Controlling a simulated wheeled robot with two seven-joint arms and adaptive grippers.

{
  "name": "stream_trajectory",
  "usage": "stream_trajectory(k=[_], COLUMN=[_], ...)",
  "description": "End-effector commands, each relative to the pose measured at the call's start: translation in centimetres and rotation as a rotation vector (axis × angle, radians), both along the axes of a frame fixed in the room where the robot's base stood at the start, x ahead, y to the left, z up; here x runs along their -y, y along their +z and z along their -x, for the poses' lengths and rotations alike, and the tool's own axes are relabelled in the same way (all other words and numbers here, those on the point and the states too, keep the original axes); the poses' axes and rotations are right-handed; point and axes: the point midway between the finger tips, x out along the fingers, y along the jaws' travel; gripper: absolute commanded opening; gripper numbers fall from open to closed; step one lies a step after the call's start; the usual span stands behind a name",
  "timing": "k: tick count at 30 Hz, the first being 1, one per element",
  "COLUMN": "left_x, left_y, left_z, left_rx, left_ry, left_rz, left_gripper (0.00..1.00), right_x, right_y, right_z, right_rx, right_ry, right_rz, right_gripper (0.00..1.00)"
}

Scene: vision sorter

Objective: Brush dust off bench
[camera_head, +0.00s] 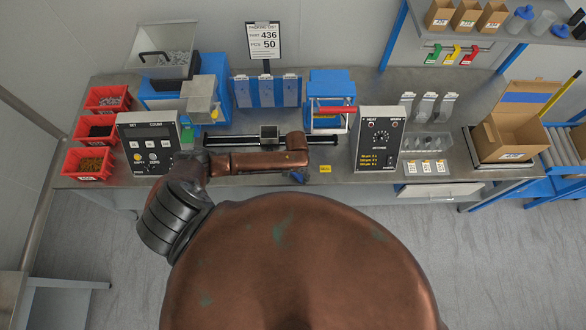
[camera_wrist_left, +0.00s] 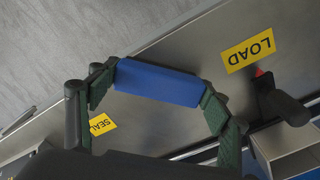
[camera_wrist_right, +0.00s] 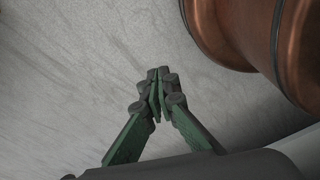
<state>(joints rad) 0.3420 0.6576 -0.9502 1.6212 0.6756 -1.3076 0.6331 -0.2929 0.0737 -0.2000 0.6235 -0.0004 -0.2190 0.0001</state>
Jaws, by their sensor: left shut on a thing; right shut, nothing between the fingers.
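The grey metal bench (camera_head: 346,176) runs across the head view. My left arm reaches over its middle front. In the left wrist view my left gripper (camera_wrist_left: 158,88) is shut on a blue block (camera_wrist_left: 157,82), apparently the brush, close over the bench top. Its bristles are hidden. A bit of blue also shows below the arm's end in the head view. I cannot make out dust on the bench. My right gripper (camera_wrist_right: 157,92) is shut and empty, with grey floor behind it in the right wrist view. It is not visible in the head view.
A yellow LOAD label (camera_wrist_left: 248,51) and a SEAL label (camera_wrist_left: 102,124) mark the bench. A control box (camera_head: 379,140) stands right of my left arm, a counter box (camera_head: 150,143) left. Red bins (camera_head: 90,162) line the left end. A cardboard box (camera_head: 512,130) stands right.

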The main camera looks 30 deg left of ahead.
Motion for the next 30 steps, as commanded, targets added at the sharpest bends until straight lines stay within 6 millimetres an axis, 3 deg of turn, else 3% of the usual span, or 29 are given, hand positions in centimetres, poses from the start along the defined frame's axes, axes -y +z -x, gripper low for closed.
stream_trajectory(k=[3,7,9,19,30], left_x=[0.6,0.6,0.4,0.1,0.2], left_y=[0.2,0.9,2.6,4.9,7.8], left_z=[0.3,0.5,0.5,0.7,0.7], left_rx=[-0.001,0.000,0.004,0.000,0.001], left_ry=[0.002,0.007,0.008,0.015,0.012], left_rz=[0.001,-0.001,0.000,-0.001,-0.001], left_gripper=[0.45,0.45,0.45,0.45,0.45], right_x=[0.2,0.6,0.7,1.0,0.7], right_y=[0.7,1.8,2.5,5.7,8.9], right_z=[1.9,2.9,2.8,-0.5,1.0], right_rx=[-0.022,-0.035,-0.035,0.008,-0.011], right_ry=[-0.005,-0.006,-0.005,0.004,-0.001], right_rz=[0.002,0.006,0.008,0.010,0.007], right_gripper=[0.00,0.00,0.00,0.00,0.00])
